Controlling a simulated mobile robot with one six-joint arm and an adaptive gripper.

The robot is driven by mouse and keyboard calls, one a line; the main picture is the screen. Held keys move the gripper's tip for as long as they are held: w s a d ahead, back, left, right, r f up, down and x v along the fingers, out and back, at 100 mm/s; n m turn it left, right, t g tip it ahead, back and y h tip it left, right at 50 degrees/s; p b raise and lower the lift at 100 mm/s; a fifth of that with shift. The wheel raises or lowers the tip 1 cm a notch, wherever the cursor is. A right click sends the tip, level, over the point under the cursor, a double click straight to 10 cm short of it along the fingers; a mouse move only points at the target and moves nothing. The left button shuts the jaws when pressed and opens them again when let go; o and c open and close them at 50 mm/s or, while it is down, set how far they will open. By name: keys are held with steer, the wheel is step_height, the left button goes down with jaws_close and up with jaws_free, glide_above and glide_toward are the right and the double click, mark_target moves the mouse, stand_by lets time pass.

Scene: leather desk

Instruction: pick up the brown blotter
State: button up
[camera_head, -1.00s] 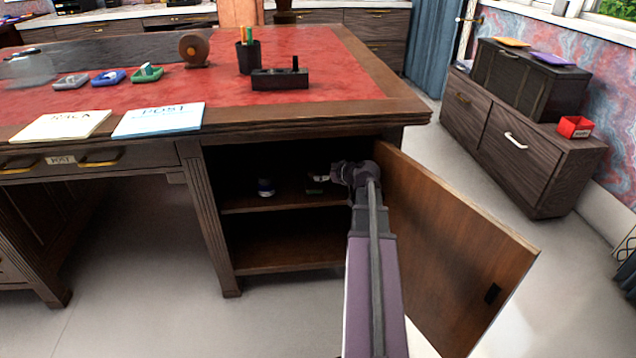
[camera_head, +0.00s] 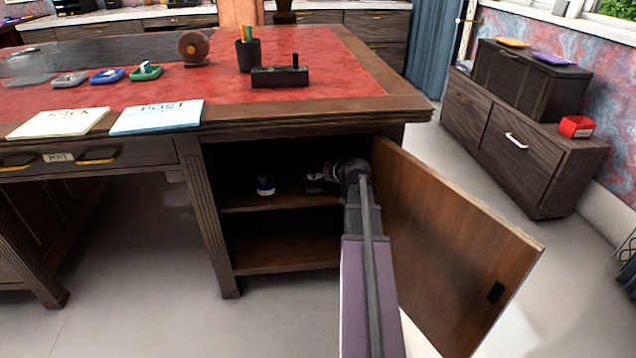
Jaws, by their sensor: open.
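My gripper (camera_head: 322,178) is inside the open cupboard of the desk, above its upper shelf (camera_head: 290,201). Its fingers are small and dark in shadow, and it appears empty. A small dark thing with a pale mark (camera_head: 314,188) lies on the shelf just by the fingertips. It is too small and shaded to tell whether this is the brown blotter or whether the fingers touch it. A blue-and-white jar (camera_head: 265,187) stands further left on the same shelf.
The cupboard door (camera_head: 450,250) stands open right of my arm. The desk top (camera_head: 330,110) overhangs the shelf. A round brown thing (camera_head: 193,47), a pen cup (camera_head: 248,55) and a black block (camera_head: 280,77) stand on it. The lower shelf (camera_head: 285,256) looks empty.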

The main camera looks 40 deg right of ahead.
mark_target(316, 172)
steer(key=shift+b+x, duration=0.75)
steer(key=shift+x, duration=1.15)
jaws_close()
